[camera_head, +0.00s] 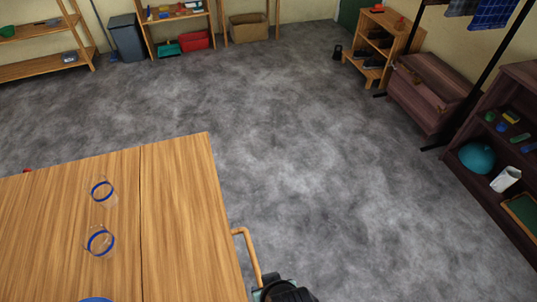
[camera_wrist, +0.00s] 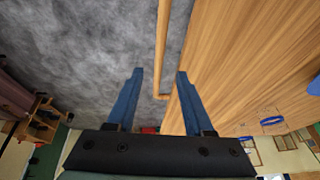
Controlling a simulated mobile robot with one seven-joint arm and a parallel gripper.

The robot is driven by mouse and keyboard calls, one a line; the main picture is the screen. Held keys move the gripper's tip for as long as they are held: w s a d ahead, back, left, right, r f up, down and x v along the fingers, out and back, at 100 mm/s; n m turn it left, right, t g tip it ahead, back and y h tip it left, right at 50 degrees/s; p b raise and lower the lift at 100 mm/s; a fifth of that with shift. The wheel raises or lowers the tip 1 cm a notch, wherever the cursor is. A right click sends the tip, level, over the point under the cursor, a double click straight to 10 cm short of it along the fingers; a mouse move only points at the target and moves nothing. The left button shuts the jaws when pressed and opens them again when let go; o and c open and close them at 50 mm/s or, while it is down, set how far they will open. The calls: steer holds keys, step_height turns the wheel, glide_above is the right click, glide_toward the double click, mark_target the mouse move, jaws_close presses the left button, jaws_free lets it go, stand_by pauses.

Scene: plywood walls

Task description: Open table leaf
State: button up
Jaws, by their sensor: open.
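The wooden table (camera_head: 60,225) stands at the lower left in the head view. A seam splits off its right-hand leaf (camera_head: 185,220), which lies level with the rest of the top. A bent wooden bar (camera_head: 248,255) sticks out from the leaf's right edge. My gripper (camera_head: 283,292) is at the bottom edge of the head view, just by the bar's near end; its fingers are hidden there. In the wrist view my gripper (camera_wrist: 160,74) has its two blue fingers apart, with the bar (camera_wrist: 163,45) showing between them and the leaf (camera_wrist: 225,70) to the right. I cannot tell any contact.
Two clear cups with blue bands (camera_head: 102,192) (camera_head: 99,241) stand on the table left of the seam. A blue rim shows at the table's bottom edge. The grey floor (camera_head: 320,160) right of the table is clear. Shelves and a wooden chest (camera_head: 430,92) line the walls.

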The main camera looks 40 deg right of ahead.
steer(key=shift+v, duration=1.05)
